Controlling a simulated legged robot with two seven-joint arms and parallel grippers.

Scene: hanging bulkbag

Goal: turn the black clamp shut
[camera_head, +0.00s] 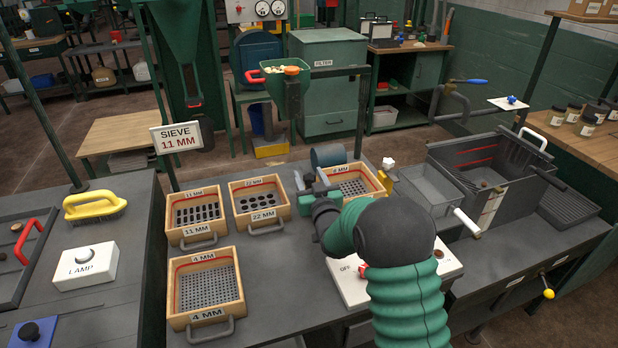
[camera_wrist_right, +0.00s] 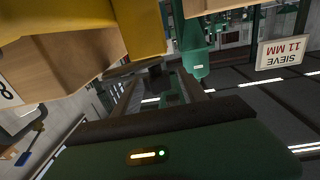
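My right arm comes in from the bottom of the head view, and its gripper (camera_head: 312,196) is low over the bench beside the 8 MM sieve (camera_head: 378,175). In the right wrist view the two fingers of this gripper (camera_wrist_right: 155,88) stand apart, with a gap between them. A small dark piece (camera_wrist_right: 155,75) shows beyond or between the fingertips; I cannot tell whether it is the black clamp or whether it is touched. My left gripper is not in view.
Sieves marked 11 MM (camera_head: 198,241), 22 MM (camera_head: 260,228) and 4 MM (camera_head: 206,316) lie left of my right gripper. A SIEVE 11 MM sign (camera_head: 176,137) stands behind them. A white switch box (camera_head: 345,283) is partly behind my arm. A dark bin (camera_head: 512,205) stands right.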

